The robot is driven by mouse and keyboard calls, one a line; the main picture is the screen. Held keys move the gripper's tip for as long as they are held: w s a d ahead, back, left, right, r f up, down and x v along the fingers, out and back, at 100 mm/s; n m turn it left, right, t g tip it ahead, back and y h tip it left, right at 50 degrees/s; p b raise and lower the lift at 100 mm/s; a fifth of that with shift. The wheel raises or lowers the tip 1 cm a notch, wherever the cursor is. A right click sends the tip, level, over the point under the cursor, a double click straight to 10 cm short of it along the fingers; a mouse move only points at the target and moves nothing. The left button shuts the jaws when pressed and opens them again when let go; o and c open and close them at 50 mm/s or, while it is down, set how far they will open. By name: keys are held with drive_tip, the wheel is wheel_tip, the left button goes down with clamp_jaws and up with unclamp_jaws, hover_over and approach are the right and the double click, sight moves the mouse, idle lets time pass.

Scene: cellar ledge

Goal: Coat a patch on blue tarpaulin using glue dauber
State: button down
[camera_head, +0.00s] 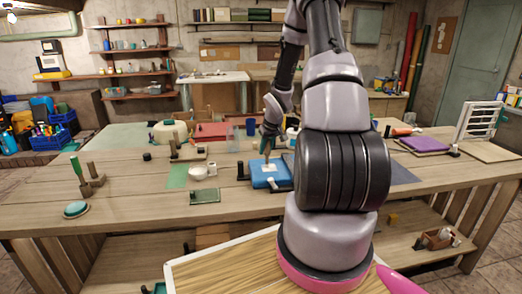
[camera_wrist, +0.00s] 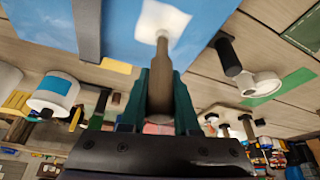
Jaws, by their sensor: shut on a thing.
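The blue tarpaulin (camera_head: 259,181) lies on the workbench below my gripper (camera_head: 268,148). A pale, whitish patch (camera_head: 269,167) lies on it and also shows in the wrist view (camera_wrist: 172,14). My gripper's teal fingers (camera_wrist: 160,95) are shut on the brown glue dauber (camera_wrist: 160,72). The dauber points at the patch, its tip at the patch's edge in the wrist view. I cannot tell for sure whether the tip touches. A grey strip (camera_wrist: 86,28) crosses the tarpaulin (camera_wrist: 125,35).
A white round piece with a dark handle (camera_wrist: 228,57) sits beside the tarpaulin, near a green mat (camera_head: 178,176). A white container with a blue label (camera_wrist: 53,91) stands on the other side. A purple item (camera_head: 424,144) lies at right.

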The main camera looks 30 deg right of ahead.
drive_tip(key=shift+s+d, duration=0.2)
drive_tip(key=shift+d, duration=0.45)
drive_tip(key=shift+s+d, duration=0.2)
drive_tip(key=shift+d, duration=0.5)
drive_tip(key=shift+s+d, duration=0.2)
drive_tip(key=shift+d, duration=0.45)
drive_tip(key=shift+f, duration=0.1)
wheel_tip(320, 180, up, 7)
drive_tip(key=shift+a, duration=0.1)
